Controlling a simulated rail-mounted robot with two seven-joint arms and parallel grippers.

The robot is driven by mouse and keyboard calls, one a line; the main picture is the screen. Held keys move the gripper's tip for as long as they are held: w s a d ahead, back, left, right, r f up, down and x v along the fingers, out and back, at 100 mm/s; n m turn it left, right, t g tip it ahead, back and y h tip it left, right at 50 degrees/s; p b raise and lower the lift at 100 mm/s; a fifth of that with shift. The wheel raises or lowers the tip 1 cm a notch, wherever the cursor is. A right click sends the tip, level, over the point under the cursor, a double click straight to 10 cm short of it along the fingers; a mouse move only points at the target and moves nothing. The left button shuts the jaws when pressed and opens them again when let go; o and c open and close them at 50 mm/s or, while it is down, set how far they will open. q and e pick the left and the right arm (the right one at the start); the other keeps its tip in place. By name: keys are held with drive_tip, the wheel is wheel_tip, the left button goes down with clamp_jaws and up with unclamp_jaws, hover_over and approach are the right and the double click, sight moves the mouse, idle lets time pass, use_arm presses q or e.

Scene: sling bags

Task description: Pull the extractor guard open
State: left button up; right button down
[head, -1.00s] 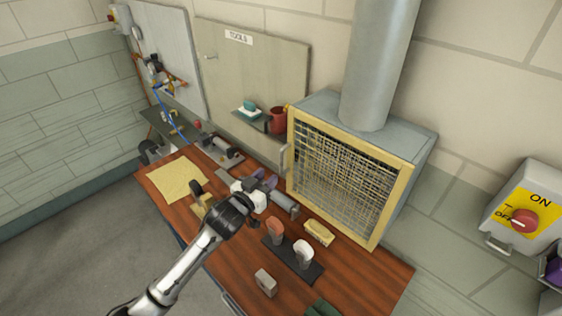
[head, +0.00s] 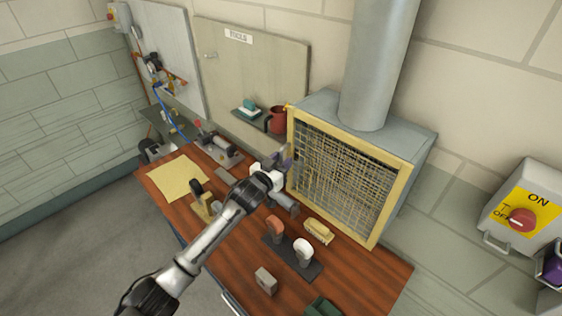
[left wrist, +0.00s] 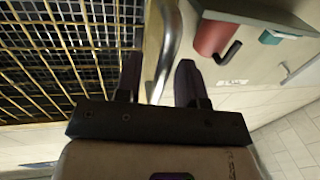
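The extractor guard (head: 345,178) is a yellow-framed wire mesh panel on the front of a grey hood, and it looks shut. Its metal handle (left wrist: 168,45) is a curved bar along the frame's side edge. In the head view my left gripper (head: 281,158) is at the guard's left edge and covers most of the handle. In the left wrist view its two dark fingers (left wrist: 160,80) are apart, with the handle between them. I see gaps beside the bar, so the fingers do not look closed on it. My right gripper is not in view.
The wooden bench (head: 355,280) below holds brushes on a dark stand (head: 290,262), a yellow brush (head: 318,231), a grey block (head: 265,281) and a yellow cloth (head: 177,178). A red mug (head: 277,120) sits on a shelf close to the handle. A switch box (head: 525,215) is at right.

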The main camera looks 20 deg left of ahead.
use_arm(q)
drive_tip(key=shift+c, duration=0.2)
clamp_jaws()
drive_tip(key=shift+s, duration=0.15)
